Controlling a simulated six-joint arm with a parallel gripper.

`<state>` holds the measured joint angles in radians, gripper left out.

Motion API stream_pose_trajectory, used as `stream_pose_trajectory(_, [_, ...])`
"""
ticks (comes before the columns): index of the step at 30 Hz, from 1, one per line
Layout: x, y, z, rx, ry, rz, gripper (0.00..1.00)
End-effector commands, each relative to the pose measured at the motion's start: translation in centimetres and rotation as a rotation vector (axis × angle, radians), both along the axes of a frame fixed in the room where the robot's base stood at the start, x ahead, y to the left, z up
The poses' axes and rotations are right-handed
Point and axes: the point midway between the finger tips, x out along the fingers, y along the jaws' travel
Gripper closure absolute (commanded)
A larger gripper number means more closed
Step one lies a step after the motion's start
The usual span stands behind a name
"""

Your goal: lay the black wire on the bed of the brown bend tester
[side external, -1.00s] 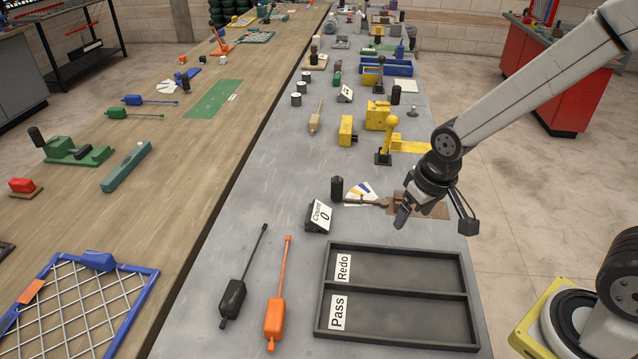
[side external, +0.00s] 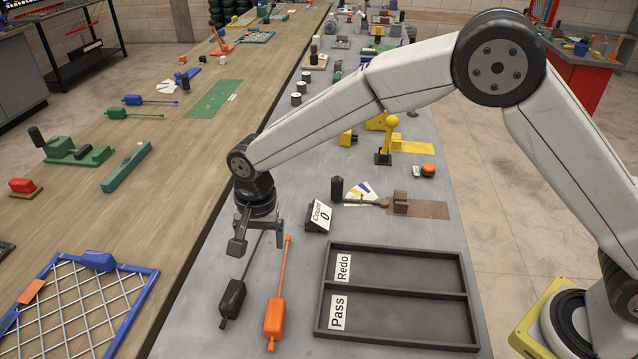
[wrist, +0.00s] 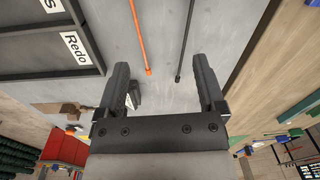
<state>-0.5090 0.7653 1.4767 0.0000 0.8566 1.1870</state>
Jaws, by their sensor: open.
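The black wire (side external: 233,296) lies on the grey bench, its thick dark body toward the front and its thin rod pointing away. My gripper (side external: 258,246) is open and empty, pointing down above the far part of that rod. In the wrist view the black rod (wrist: 186,42) ends between the two spread fingers (wrist: 162,76), nearer the right one. What looks like the brown bend tester (side external: 401,203) is a small brown block on a brown mat, right of the counter. Its bed is too small to make out clearly.
An orange wire (side external: 274,312) lies close to the right of the black one. A dark two-part tray (side external: 395,295) marked Redo and Pass stands right of it. A Count sign (side external: 319,216) and black cylinder (side external: 337,189) stand behind. Bench left of the black wire is clear.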

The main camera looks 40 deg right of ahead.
Motion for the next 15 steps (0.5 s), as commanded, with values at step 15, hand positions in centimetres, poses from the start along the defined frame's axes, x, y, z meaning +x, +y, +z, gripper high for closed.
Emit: stream_pose_trajectory(15, [-0.3, 7.6, -2.4, -0.018, 0.04, -0.161, 0.12])
